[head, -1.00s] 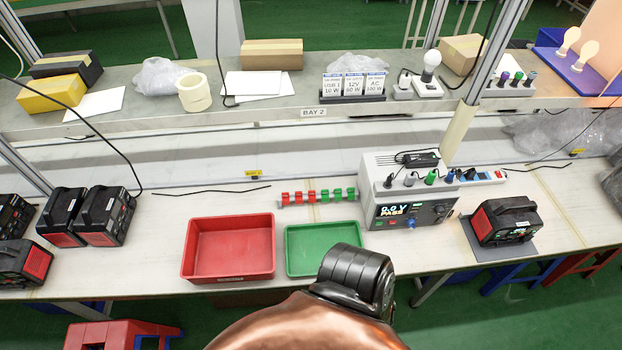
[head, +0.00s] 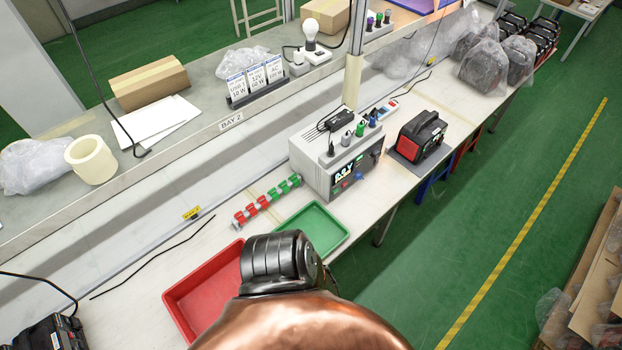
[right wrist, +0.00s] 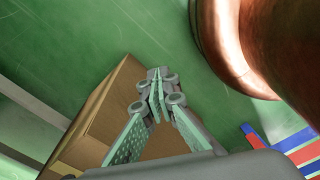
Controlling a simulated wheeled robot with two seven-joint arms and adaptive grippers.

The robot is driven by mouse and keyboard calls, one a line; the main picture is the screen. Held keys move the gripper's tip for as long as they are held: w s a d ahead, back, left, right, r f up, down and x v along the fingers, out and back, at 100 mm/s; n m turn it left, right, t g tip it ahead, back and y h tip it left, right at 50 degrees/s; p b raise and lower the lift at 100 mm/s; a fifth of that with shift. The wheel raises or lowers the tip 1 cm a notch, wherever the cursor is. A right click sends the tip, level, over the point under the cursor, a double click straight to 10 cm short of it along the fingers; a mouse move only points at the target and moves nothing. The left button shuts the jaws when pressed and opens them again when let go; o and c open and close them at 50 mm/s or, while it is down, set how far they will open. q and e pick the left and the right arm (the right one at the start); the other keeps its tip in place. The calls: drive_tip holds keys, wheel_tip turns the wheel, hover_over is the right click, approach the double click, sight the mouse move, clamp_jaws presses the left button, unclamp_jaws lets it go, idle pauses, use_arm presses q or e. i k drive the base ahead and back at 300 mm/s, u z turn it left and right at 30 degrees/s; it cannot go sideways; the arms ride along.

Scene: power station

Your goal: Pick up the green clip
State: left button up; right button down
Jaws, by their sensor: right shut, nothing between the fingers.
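Several green clips (head: 284,186) sit in a row with several red clips (head: 251,209) on a rail on the bench. The row lies behind the green tray (head: 337,244) and left of the grey test unit (head: 315,181). My right gripper (right wrist: 160,92) shows in the right wrist view. It is shut and empty, over green floor and a cardboard box, with no clip near its fingers. In the head view neither gripper is visible; only a copper and black part of my own body shows at the bottom. My left gripper is not in view.
A red tray (head: 179,298) stands left of the green tray, partly hidden by my body. A red and black device (head: 421,136) stands right of the test unit. A shelf above the bench holds a cardboard box (head: 148,84) and a tape roll (head: 91,160).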

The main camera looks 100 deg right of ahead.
sight(294, 178)
drive_tip(key=z, duration=3.85)
